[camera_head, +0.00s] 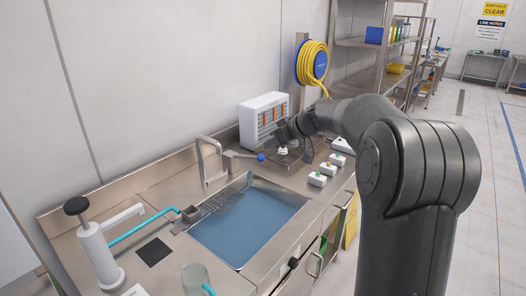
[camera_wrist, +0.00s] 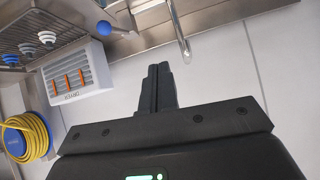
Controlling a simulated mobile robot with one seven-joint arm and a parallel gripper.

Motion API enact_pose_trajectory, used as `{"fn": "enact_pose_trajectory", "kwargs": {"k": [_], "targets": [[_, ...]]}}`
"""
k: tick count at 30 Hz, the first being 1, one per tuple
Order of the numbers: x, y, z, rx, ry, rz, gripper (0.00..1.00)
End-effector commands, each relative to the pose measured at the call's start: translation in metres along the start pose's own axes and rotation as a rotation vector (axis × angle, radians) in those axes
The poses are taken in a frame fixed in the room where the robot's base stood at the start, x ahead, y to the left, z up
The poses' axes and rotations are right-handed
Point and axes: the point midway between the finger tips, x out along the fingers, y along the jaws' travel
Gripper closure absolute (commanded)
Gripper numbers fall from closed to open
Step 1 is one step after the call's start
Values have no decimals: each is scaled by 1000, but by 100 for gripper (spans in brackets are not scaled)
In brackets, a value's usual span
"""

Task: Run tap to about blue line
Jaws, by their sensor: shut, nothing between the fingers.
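The metal tap (camera_head: 209,160) stands at the back left of the sink, with its curved spout over the rim; part of it shows in the wrist view (camera_wrist: 179,32). A lever with a blue ball knob (camera_head: 261,157) is just right of the tap; the knob also shows in the wrist view (camera_wrist: 103,28). The sink basin (camera_head: 245,225) has a flat blue surface; I cannot tell water from lining, and I make out no blue line. My gripper (camera_wrist: 158,70) is shut and empty, apart from the tap and knob. In the head view it is above the rack, right of the knob.
A white box with orange slots (camera_head: 264,117) and a wire rack with suction cups (camera_head: 283,151) stand behind right. Small button boxes (camera_head: 317,179) line the right counter. A white pump dispenser (camera_head: 98,250) stands front left. A yellow hose coil (camera_head: 312,62) hangs on the wall.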

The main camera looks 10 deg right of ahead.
Motion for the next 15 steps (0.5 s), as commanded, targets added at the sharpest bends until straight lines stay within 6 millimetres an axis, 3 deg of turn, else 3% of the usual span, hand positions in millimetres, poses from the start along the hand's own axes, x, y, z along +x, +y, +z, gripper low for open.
{"fn": "enact_pose_trajectory", "kwargs": {"k": [3, 9, 15], "targets": [[19, 33, -3, -28, 60, -7, 100], [41, 80, -4, -77, 156, 1, 100], [53, 108, -3, -105, 212, 13, 100]]}}
